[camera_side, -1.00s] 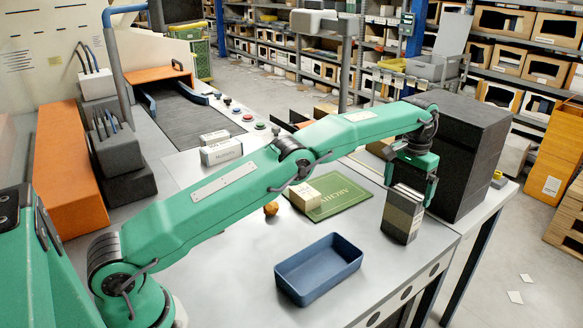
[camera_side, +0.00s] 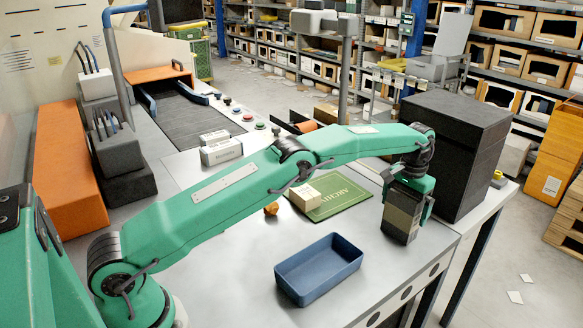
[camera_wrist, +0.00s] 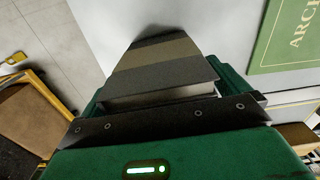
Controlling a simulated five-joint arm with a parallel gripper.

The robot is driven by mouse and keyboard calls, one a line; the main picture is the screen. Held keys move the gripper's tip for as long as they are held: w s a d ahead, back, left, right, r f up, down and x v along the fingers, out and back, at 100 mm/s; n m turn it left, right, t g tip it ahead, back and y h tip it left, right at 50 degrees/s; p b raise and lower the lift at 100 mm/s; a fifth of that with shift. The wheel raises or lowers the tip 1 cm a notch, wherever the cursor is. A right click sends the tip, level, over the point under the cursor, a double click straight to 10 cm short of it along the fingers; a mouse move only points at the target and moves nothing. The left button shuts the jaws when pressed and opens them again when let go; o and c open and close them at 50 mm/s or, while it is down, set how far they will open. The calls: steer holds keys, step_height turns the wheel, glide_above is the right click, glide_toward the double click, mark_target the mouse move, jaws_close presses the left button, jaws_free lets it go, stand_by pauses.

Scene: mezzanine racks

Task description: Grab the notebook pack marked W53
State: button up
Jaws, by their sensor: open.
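A dark grey pack with tan bands (camera_side: 401,217) stands upright near the front right edge of the table. I cannot read a W53 mark on it. It also shows in the wrist view, as a dark block with a tan stripe (camera_wrist: 155,62). My gripper (camera_side: 407,196) points down over its top, with green fingers on either side of it. In the wrist view the pack's top end lies between the green fingers. The gripper is open around the pack, and I cannot tell whether a finger touches it. The pack's upper part is partly hidden by the gripper.
An empty blue tray (camera_side: 318,270) lies to the left of the pack. A tall dark box (camera_side: 455,140) stands close behind my gripper.

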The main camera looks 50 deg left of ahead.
mark_target(407, 196)
steer(key=shift+f, duration=0.65)
steer(key=shift+r, duration=0.1)
steer(key=c, duration=1.2)
steer(key=shift+r, duration=0.2)
steer(key=shift+r, duration=1.85)
steer(key=s+d+r, duration=0.7)
steer(key=d, duration=0.2)
steer(key=shift+d, duration=0.15)
